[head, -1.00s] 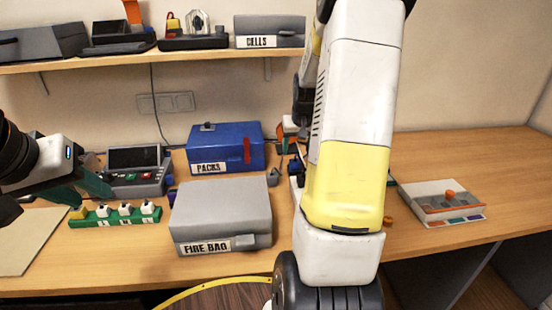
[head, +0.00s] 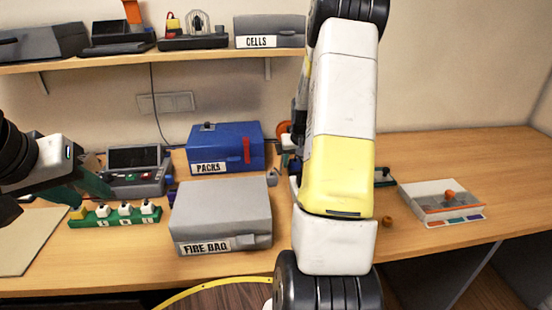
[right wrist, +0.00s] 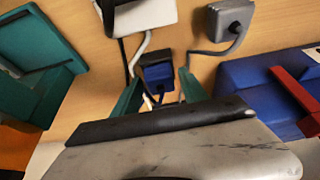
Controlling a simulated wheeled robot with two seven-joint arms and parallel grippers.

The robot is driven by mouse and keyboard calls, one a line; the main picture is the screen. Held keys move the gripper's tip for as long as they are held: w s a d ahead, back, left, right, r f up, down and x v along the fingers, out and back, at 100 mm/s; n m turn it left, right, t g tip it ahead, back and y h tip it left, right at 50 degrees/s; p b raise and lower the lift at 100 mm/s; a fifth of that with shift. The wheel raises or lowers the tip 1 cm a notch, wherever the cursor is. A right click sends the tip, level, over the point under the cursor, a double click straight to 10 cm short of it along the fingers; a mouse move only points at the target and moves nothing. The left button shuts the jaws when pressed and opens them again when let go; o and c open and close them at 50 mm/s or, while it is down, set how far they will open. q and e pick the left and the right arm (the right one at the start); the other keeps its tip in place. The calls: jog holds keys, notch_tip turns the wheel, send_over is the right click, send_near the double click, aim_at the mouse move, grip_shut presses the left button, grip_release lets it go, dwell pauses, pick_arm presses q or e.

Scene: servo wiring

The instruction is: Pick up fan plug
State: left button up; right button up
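In the right wrist view, a small blue connector with a dark end (right wrist: 158,76) lies on the wooden table. It looks like the fan plug, but no label shows. The two teal fingers of my right gripper (right wrist: 158,97) are apart, one on each side of it, with no clear contact. Dark and pale cables run near it. In the head view my own right arm hides the right gripper and this connector. My left gripper (head: 88,192) has its teal fingers apart beside the green strip with white switches (head: 115,215).
The blue PACKS box (head: 225,148) stands close to the right gripper and shows in the right wrist view (right wrist: 262,92). A grey box with a cable (right wrist: 230,18) is nearby. The grey FIRE BAG box (head: 220,210) stands in front. A white tray (head: 430,200) is at right.

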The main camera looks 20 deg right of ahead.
aim_at(295, 162)
grip_shut()
jog(key=shift+r, duration=0.1)
notch_tip(295, 162, up, 10)
dwell(0.4)
